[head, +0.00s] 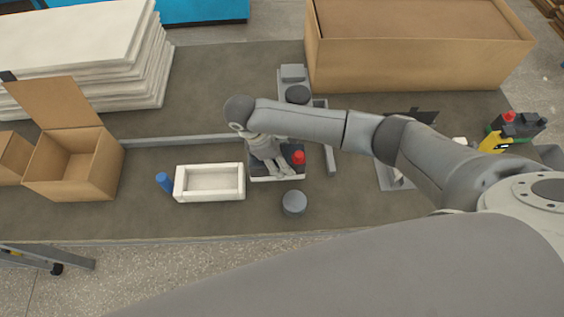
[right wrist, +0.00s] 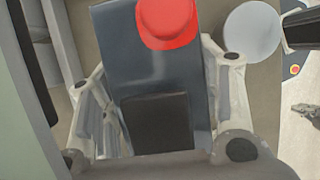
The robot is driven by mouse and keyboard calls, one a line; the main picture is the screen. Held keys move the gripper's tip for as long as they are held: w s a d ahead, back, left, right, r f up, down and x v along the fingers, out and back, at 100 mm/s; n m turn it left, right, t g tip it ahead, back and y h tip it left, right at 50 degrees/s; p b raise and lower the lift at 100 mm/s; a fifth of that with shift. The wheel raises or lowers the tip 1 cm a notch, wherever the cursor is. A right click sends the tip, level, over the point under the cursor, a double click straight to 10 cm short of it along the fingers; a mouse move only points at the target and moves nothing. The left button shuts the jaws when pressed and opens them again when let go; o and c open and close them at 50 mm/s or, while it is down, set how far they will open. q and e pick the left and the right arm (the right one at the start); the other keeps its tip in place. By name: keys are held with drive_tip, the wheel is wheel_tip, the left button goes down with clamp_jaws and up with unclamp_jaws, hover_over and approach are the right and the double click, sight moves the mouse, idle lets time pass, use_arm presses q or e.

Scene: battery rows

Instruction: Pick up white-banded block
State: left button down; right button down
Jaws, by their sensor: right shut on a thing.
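A dark block with a red round cap and a pale band low on its side, the white-banded block (head: 290,171), is at the middle of the table in the head view. In the right wrist view the block (right wrist: 155,65) fills the space between the fingers, its red cap at the top. My right gripper (head: 268,168) reaches down over it and is shut on it, one finger on each side in the right wrist view (right wrist: 155,88). The fingers hide part of the block, and I cannot tell whether it touches the table. My left gripper is out of view.
A white tray (head: 210,196) and a blue cylinder (head: 163,182) stand left of the block. A grey cylinder (head: 294,204) stands close in front. Open cardboard boxes (head: 75,172) are at left, a large carton (head: 415,62) behind. A yellow-marked block (head: 494,143) is at right.

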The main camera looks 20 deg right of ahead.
drive_tip(key=s+a+r+p, duration=0.3)
drive_tip(key=s+a+r, duration=0.1)
drive_tip(key=s+r, duration=0.6)
drive_tip(key=s, duration=0.3)
drive_tip(key=shift+s, duration=0.2)
